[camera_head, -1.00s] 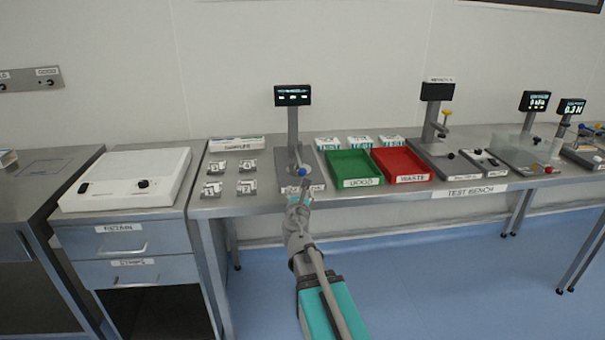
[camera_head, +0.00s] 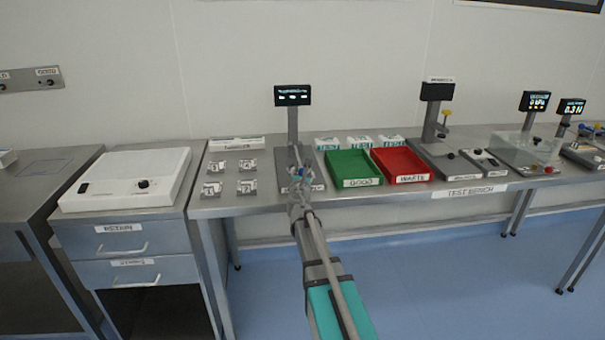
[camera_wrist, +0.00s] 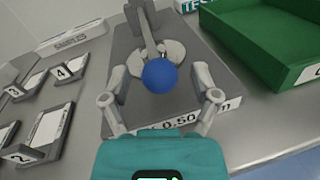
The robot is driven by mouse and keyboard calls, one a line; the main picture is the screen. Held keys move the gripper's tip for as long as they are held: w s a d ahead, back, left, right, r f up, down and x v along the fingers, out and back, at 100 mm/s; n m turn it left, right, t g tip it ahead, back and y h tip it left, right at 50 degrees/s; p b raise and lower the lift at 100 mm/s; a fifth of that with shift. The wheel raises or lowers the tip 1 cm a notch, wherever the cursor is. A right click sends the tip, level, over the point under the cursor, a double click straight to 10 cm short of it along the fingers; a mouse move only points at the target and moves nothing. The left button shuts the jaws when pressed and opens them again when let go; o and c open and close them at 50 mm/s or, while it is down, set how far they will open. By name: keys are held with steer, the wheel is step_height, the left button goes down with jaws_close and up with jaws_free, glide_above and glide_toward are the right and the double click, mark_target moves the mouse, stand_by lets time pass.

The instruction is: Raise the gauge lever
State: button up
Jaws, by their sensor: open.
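The gauge (camera_head: 293,112) stands on the bench with a dark display on its post. Its lever ends in a blue ball knob (camera_wrist: 160,76), which is large in the wrist view, in front of a pale round anvil (camera_wrist: 160,54) on the grey gauge base (camera_wrist: 186,88). My gripper (camera_wrist: 160,98) is open, with one finger on each side of the knob and a little nearer the camera. I see gaps between the fingers and the knob; contact is not visible. In the head view my gripper (camera_head: 297,184) covers part of the gauge base.
A green tray (camera_head: 362,183) and a red tray (camera_head: 404,180) stand right of the gauge. Several small numbered holders (camera_head: 247,187) lie to its left. Cartons (camera_head: 360,142) stand behind the trays. A white box device (camera_head: 130,193) sits on the left cabinet.

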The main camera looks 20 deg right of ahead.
steer(key=shift+w+d, duration=0.2)
steer(key=shift+w, duration=0.15)
jaws_close()
stand_by(0.3)
